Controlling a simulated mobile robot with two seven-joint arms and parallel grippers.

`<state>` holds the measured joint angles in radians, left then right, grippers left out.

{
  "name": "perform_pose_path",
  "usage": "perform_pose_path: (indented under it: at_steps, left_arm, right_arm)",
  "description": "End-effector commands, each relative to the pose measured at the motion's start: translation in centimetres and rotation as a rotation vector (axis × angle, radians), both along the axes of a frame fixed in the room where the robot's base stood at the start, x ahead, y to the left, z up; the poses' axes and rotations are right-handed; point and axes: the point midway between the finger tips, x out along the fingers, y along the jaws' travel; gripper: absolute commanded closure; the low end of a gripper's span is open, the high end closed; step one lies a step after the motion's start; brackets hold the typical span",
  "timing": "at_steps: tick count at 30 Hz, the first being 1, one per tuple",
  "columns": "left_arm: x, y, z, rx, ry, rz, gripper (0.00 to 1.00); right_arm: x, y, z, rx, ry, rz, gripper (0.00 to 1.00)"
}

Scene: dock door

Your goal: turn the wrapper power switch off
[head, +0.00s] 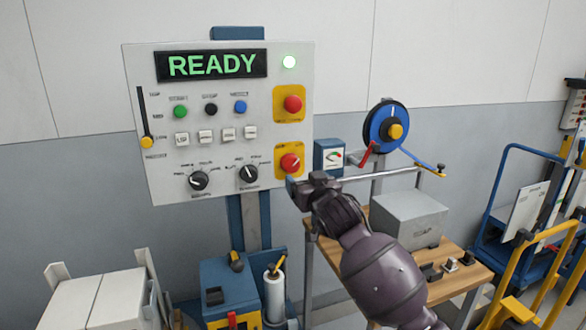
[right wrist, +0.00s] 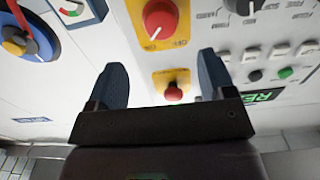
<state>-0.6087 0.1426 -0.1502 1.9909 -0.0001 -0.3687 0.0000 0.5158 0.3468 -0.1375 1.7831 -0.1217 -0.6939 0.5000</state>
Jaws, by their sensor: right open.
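The control panel (head: 225,120) stands upright with a lit green READY display (head: 212,65). A red rotary knob (head: 290,163) on a yellow plate at its lower right looks like the power switch; its label is too small to read. In the right wrist view the red knob (right wrist: 160,18) shows a white pointer mark, with yellow plate around it. My right gripper (head: 306,188) is just below and right of the knob in the head view. In the wrist view its fingers (right wrist: 162,68) are spread and empty, apart from the knob. My left gripper is not in view.
A red mushroom button (head: 292,104) sits above the knob, and dark dials (head: 248,174) are left of it. A blue gauge (head: 329,157) and blue reel (head: 386,127) are to the right. A wooden bench (head: 455,283) with a grey box (head: 408,219) stands below.

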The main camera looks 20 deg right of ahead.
Motion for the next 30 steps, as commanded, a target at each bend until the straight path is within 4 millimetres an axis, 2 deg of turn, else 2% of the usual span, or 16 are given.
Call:
perform_pose_path:
  at_steps: [12,18,24,30]
  left_arm:
    - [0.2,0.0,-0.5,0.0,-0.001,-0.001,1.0]
    - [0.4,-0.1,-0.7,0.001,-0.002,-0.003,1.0]
    - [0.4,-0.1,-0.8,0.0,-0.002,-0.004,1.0]
    - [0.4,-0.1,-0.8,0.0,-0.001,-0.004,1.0]
  right_arm:
    - [6.1,0.2,-0.1,-0.002,0.001,0.001,0.24]
    - [8.4,0.3,-0.1,-0.002,0.001,0.001,0.24]
    - [9.5,0.4,-0.1,-0.001,0.0,0.001,0.24]
    - [9.7,0.3,-0.1,-0.001,0.0,0.001,0.24]
